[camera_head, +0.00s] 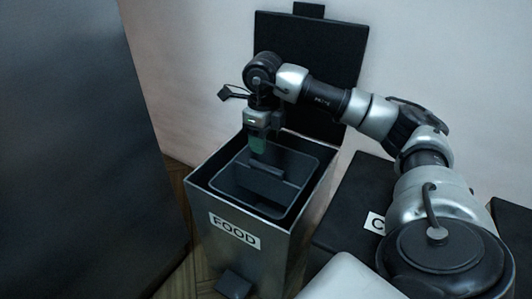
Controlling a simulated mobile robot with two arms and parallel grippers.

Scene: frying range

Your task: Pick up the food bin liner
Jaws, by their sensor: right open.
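The food bin (262,270) is a metal box with a "FOOD" label on its front, and its dark lid (335,50) stands open against the wall. The dark grey liner (318,168) sits inside the bin, with a raised bar (262,178) across its middle. My right gripper (258,150) points down over the liner's far part, just above the bar; whether it touches cannot be told. It is open, with no item seen between its fingers. My left gripper is not in view.
A second dark bin (355,205) with a partly hidden label stands to the right, beneath my right arm. A large dark panel (80,150) fills the left side. A pedal (233,284) juts from the food bin's front. The pale wall is behind.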

